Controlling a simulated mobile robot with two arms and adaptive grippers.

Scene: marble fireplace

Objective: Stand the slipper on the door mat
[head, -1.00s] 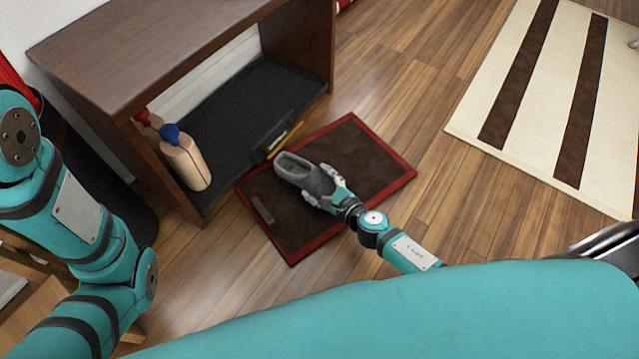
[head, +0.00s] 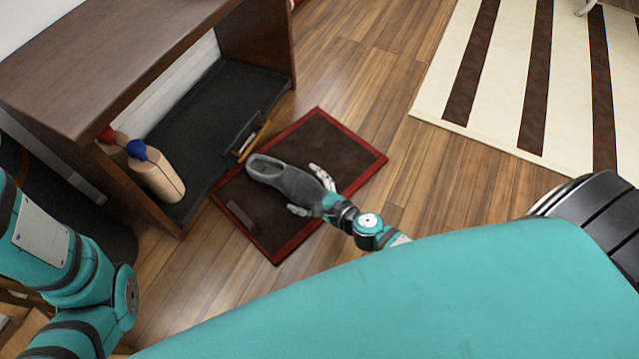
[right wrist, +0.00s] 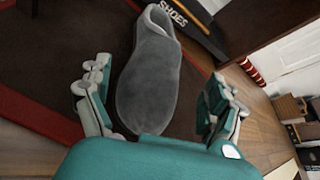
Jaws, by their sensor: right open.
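The grey slipper (head: 284,178) rests on the dark brown door mat with a red border (head: 281,254). Its open end points to the upper left, toward the shelf. My right gripper (head: 312,188) is open around the toe end, one finger on each side. In the right wrist view the slipper (right wrist: 148,85) lies between the spread fingers (right wrist: 155,95), with gaps on both sides. The mat (right wrist: 40,105) also shows there. My left arm is at the left edge of the head view; its gripper is out of the picture.
A dark wooden shelf unit (head: 95,60) with a black tray floor (head: 205,120) stands beyond the mat. Wooden shoe forms (head: 160,175) stand in it. A small "SHOES" sign (right wrist: 185,22) is close to the slipper. A striped rug (head: 500,80) lies right; wooden floor between is clear.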

